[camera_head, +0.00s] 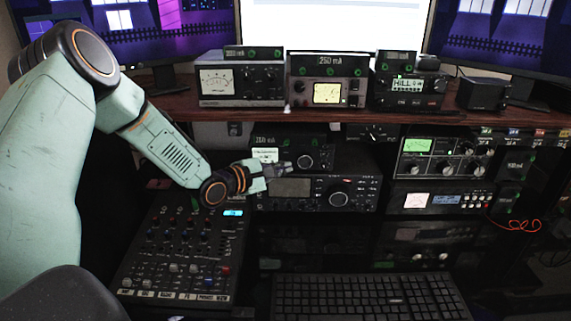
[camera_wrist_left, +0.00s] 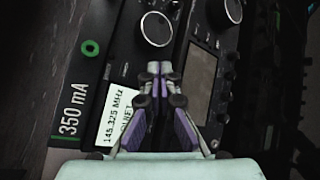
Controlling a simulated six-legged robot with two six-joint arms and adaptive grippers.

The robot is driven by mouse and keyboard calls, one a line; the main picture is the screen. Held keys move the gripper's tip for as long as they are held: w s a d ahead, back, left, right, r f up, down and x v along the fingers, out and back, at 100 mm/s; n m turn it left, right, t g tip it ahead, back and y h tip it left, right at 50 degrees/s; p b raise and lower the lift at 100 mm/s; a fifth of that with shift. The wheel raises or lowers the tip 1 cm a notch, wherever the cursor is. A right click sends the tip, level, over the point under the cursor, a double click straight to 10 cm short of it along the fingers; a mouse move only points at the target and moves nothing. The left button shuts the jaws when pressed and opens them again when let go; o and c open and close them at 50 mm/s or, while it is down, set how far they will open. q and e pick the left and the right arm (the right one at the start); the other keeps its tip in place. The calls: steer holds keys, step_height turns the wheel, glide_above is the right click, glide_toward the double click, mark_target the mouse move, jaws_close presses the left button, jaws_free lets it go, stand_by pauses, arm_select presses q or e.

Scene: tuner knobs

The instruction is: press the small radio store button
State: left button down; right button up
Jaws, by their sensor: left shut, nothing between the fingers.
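The small radio (camera_head: 318,146) sits on top of a larger radio on the lower level. In the left wrist view the small radio (camera_wrist_left: 96,72) shows a green "350 mA" tag, a white display (camera_wrist_left: 118,114) reading 145.325 MHz, and a round knob (camera_wrist_left: 156,29). I cannot make out which of its small buttons is the store button. My left gripper (camera_head: 286,168) is shut and empty, its tips in front of the radios near the seam between them. In the left wrist view the gripper (camera_wrist_left: 160,68) hides part of the small radio's front beside the display. My right gripper is not in view.
The larger radio (camera_head: 366,191) has a grey screen (camera_head: 290,187) and a big knob (camera_head: 338,199). A mixer (camera_head: 180,250) is below my left arm, and a keyboard (camera_head: 370,297) lies in front. A wooden shelf (camera_head: 220,106) with more devices is above.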

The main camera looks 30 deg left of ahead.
arm_select(q)
steer(key=shift+w+a, duration=0.2)
steer(key=shift+w, duration=0.1)
stand_by(0.6)
steer(key=shift+s, duration=0.1)
steer(key=shift+s+d, duration=0.45)
steer(key=shift+s, duration=0.15)
stand_by(0.3)
steer(key=shift+s+d+p, duration=0.45)
steer(key=shift+s, duration=0.25)
steer(key=shift+s+d+p, duration=0.4)
steer(key=shift+s+p, duration=0.05)
steer(key=shift+s, duration=0.25)
steer(key=shift+s+d+p, duration=0.45)
steer(key=shift+s, duration=0.25)
